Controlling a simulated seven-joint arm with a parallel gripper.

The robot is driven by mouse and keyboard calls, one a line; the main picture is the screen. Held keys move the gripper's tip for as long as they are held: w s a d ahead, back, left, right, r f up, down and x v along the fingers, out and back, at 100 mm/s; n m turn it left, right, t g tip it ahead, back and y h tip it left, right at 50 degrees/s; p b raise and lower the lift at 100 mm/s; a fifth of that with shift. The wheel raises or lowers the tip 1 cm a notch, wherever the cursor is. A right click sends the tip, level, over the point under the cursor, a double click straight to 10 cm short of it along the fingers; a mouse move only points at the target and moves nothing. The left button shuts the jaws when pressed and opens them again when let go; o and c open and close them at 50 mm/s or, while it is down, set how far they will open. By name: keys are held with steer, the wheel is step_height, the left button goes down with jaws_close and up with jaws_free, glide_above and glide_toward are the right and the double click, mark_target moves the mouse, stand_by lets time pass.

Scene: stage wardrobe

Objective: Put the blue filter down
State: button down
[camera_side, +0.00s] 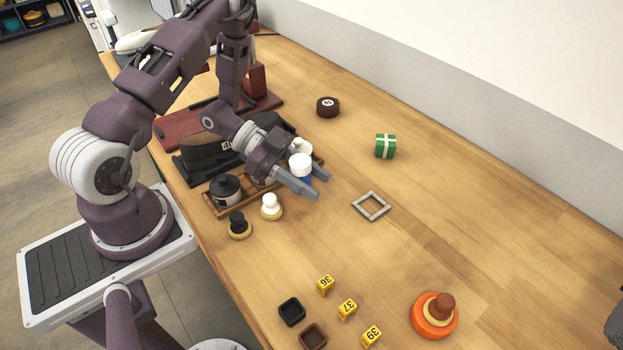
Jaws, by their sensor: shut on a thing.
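The blue filter (305,181) shows as a small blue part under a round white top, between the fingers of my gripper (309,182). My gripper is shut on it, at the right end of the wooden tray (225,208). The near finger hides much of its lower part, so I cannot tell whether it touches the tray or table.
A dark jar (226,189) stands in the tray; white-topped (270,206) and black-topped (238,224) pieces stand in front. A grey square frame (371,206) lies to the right, with a green striped block (385,146) behind it. The table's right middle is clear.

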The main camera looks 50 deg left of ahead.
steer(key=shift+f, duration=0.15)
steer(key=shift+f, duration=0.45)
steer(key=c, duration=0.8)
jaws_free()
steer(key=shift+c, duration=0.2)
steer(key=shift+r, duration=0.1)
